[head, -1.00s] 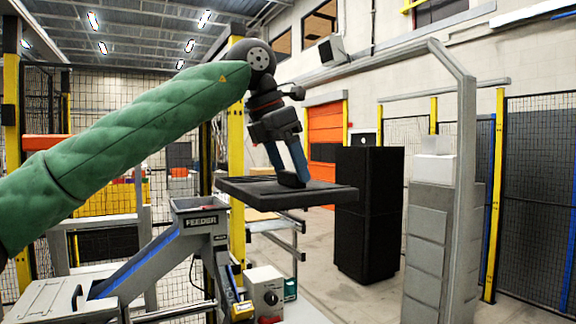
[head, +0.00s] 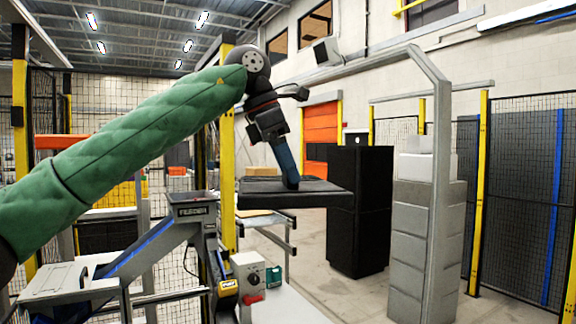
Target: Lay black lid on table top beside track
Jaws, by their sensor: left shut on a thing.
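The black lid (head: 320,194) is a flat, square, dark slab held in the air, roughly level, in the middle of the head view. My left gripper (head: 290,180) comes down on it from above, its blue fingers shut on the lid's raised middle part. The table top (head: 285,305) is a pale surface at the bottom of the view, below and in front of the lid; only part of it shows. The track (head: 140,252) is a sloping grey channel with a blue strip, running down left from the feeder. My right gripper is not in view.
The feeder (head: 195,210) stands left of the lid. A grey control box (head: 248,278) with a red part and a small green box (head: 273,276) sit on the table's left side. A black cabinet (head: 360,215) and a grey post (head: 440,190) stand to the right.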

